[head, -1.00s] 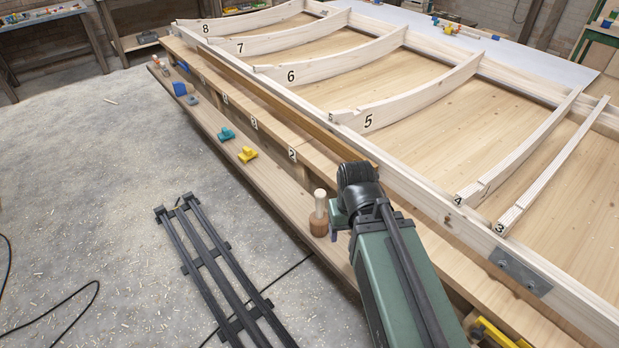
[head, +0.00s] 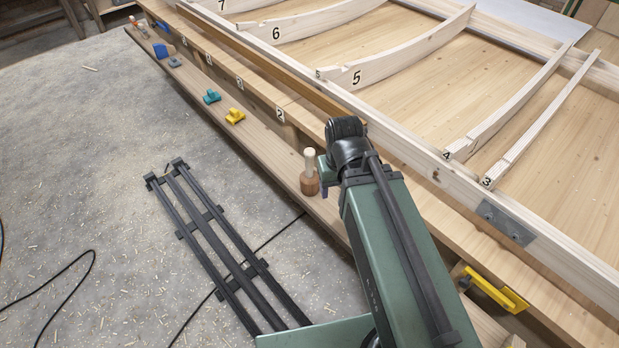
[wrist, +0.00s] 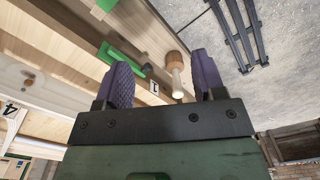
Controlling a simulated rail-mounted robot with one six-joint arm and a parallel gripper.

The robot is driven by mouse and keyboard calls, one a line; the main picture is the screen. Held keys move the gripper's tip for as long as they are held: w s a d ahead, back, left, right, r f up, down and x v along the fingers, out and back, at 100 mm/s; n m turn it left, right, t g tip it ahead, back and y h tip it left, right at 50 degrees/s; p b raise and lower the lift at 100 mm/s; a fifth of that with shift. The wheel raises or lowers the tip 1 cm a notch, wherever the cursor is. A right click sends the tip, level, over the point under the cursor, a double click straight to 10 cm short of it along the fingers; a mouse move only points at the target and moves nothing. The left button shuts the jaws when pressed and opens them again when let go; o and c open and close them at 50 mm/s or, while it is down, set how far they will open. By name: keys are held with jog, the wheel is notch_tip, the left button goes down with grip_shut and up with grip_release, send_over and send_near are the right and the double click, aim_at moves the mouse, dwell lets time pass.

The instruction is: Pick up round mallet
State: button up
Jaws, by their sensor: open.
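The round mallet (head: 309,174) stands upright on its brown head, pale handle up, on the low wooden shelf along the bench's side. It is just left of the end of my arm in the head view. In the wrist view the mallet (wrist: 177,72) shows between and beyond the two purple fingers, closer to the right one. My gripper (wrist: 160,75) is open and empty, with no contact with the mallet visible. In the head view the gripper is mostly hidden behind my arm; only a bit of it (head: 323,190) shows beside the mallet.
A green object (wrist: 122,60) is near the left finger. Numbered wooden ribs (head: 400,52) lie above. A yellow level-like tool (head: 495,290) lies at lower right.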

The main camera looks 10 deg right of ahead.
notch_tip(320, 180, down, 13)
jog(key=b, duration=1.3)
jog(key=w+a+f+n+t+y+b, duration=0.1)
jog(key=w+a+f+t+y+b, duration=0.15)
jog(key=w+f+b, duration=0.45)
jog(key=w+a+f+n+t+y+b, duration=0.1)
jog(key=w+a+f+t+y+b, duration=0.2)
jog(key=f+b, duration=0.8)
jog(key=t+y+b, duration=0.1)
jog(key=t+b, duration=0.9)
send_near(311, 162)
jog(key=a+f, duration=0.4)
jog(key=a, duration=0.1)
jog(key=d+r+t+h, duration=0.2)
jog(key=d+r+h, duration=0.1)
jog(key=w, duration=0.3)
jog(key=w+a, duration=0.1)
jog(key=w, duration=0.3)
jog(key=w+a+p, duration=0.1)
jog(key=w, duration=0.3)
grip_shut()
